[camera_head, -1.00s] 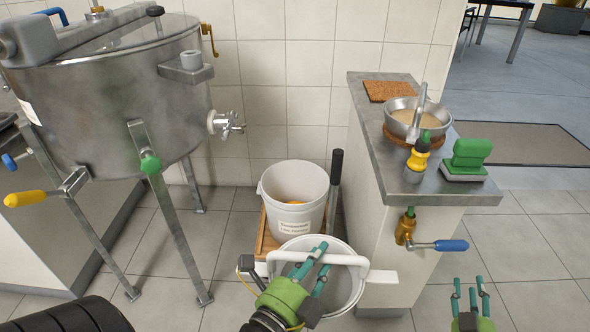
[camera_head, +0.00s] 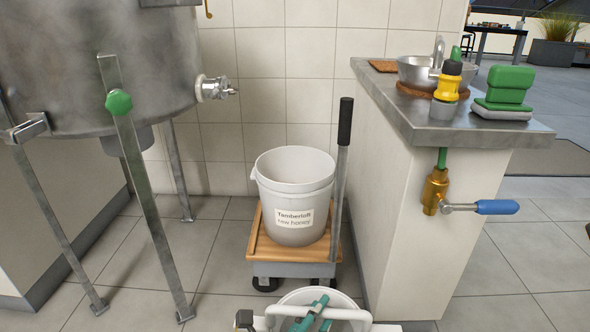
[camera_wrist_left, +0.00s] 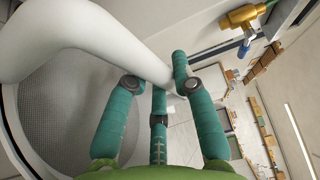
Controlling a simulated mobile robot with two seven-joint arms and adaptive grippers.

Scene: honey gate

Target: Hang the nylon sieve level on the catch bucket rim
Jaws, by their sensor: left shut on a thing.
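The catch bucket (camera_head: 292,205) is white, upright and labelled as raw honey. It stands on a low wheeled trolley (camera_head: 262,243) and its inside is mostly hidden. The sieve (camera_head: 292,296) is a round white ring with a thick white handle bar, cut off by the bottom edge in the head view. My left gripper (camera_head: 312,314) is shut on the handle, nearer to me than the bucket and apart from its rim. The left wrist view shows the green fingers around the white bar (camera_wrist_left: 85,35), with grey mesh (camera_wrist_left: 62,105) behind. My right gripper is out of view.
A steel tank on legs (camera_head: 90,70) with a honey gate (camera_head: 215,88) stands left of the bucket. The trolley's upright handle (camera_head: 343,150) rises right of the bucket. A counter (camera_head: 415,115) and a blue-handled valve (camera_head: 440,195) are at the right. Floor (camera_head: 150,290) is free at the left.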

